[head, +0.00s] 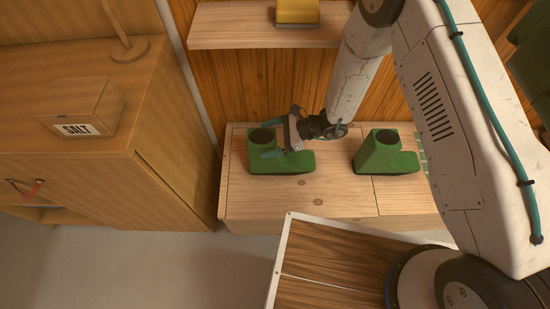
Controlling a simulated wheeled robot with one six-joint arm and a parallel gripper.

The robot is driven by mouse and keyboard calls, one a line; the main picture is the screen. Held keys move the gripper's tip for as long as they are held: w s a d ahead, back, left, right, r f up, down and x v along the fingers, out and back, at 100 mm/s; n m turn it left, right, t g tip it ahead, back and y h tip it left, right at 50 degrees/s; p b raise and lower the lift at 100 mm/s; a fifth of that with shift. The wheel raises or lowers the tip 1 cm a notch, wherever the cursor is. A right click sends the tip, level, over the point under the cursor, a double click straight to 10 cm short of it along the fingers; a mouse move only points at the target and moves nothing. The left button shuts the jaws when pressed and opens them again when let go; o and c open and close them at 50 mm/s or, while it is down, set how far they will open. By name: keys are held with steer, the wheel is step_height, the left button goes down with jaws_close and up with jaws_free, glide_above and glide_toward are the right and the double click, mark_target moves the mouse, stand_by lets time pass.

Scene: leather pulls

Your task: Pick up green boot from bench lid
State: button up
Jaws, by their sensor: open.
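Two green boots stand upright on the wooden bench lid (310,200). The left green boot (283,167) has its dark opening up and its toe pointing right. My gripper (268,139) is open at this boot's upper part, with teal fingertips near the shaft; I cannot tell whether they touch it. The gripper partly hides the boot's top. The right green boot (380,155) stands apart, to the right of my gripper, beside my arm.
A wooden cabinet (150,180) stands left, carrying a salt box (78,108) and a wooden stand (128,48). A shelf (230,30) above the bench holds a yellow object (297,11). A wood-topped panel (320,265) lies in front. The bench lid's front strip is clear.

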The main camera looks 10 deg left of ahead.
steer(key=c, duration=1.9)
steer(key=shift+c, duration=0.6)
steer(key=shift+r, duration=0.15)
